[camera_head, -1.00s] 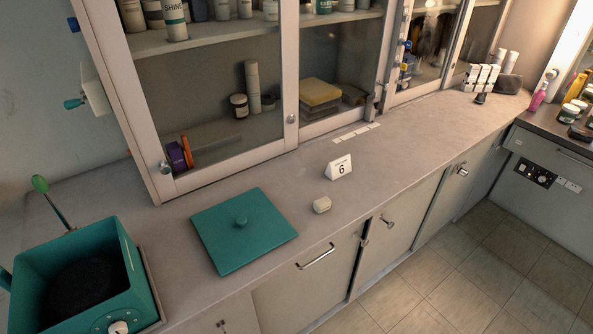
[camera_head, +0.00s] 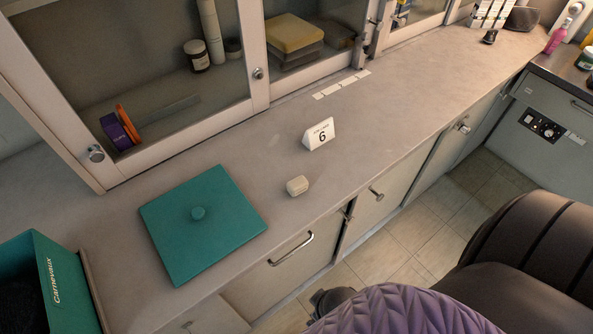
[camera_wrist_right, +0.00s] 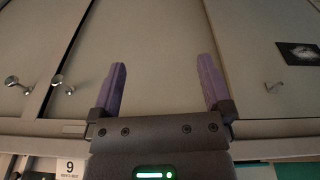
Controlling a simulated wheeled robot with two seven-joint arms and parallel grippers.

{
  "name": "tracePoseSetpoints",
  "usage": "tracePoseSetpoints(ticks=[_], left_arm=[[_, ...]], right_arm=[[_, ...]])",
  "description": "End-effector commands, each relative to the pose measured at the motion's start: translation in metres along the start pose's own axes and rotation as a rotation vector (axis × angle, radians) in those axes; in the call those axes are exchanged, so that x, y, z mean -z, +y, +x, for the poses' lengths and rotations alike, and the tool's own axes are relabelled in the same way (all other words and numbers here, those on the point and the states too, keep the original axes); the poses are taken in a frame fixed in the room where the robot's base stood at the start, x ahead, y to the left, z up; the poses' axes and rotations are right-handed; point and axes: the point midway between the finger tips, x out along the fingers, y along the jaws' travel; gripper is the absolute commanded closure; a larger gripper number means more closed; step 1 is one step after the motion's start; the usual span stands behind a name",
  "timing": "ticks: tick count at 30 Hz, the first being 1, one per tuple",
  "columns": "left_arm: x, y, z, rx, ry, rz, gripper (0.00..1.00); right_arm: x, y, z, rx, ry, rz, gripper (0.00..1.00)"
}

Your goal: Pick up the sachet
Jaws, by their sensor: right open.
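A small cream block-shaped packet (camera_head: 297,186) lies on the grey counter near its front edge, right of a teal lid. It is the only small loose item there; I cannot tell for certain that it is the sachet. My right gripper (camera_wrist_right: 162,88) shows in the right wrist view with its two purple fingers wide apart and nothing between them. It faces pale cabinet doors, and the packet is not recognisable in that view. My left gripper is not in view.
The teal square lid (camera_head: 203,222) lies left of the packet and a white sign with 6 (camera_head: 319,134) stands behind it. A teal box (camera_head: 48,285) is at lower left. Glass-fronted cabinets line the back. The counter (camera_head: 390,110) to the right is mostly clear.

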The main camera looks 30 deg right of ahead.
Motion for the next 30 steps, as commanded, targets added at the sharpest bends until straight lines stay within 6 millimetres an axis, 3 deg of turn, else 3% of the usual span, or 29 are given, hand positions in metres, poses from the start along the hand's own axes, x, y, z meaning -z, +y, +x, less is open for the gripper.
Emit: tracePoseSetpoints(ticks=[9,13,16,23,26,30], left_arm=[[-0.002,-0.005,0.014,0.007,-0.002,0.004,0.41],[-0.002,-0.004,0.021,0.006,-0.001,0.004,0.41],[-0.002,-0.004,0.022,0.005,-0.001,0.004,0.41],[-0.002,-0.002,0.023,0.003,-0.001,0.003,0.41],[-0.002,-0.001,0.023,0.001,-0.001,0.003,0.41],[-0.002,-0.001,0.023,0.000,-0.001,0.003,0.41]], right_arm=[[0.044,0.003,-0.071,0.003,0.065,0.036,0.00],[0.063,0.004,-0.107,0.055,0.136,0.201,0.00],[0.082,0.004,-0.117,0.167,0.208,0.493,0.00],[0.128,0.018,-0.113,0.509,0.300,1.259,0.00],[0.150,0.038,-0.110,0.728,0.306,1.689,0.00],[0.172,0.086,-0.107,1.128,0.263,2.352,0.00]])
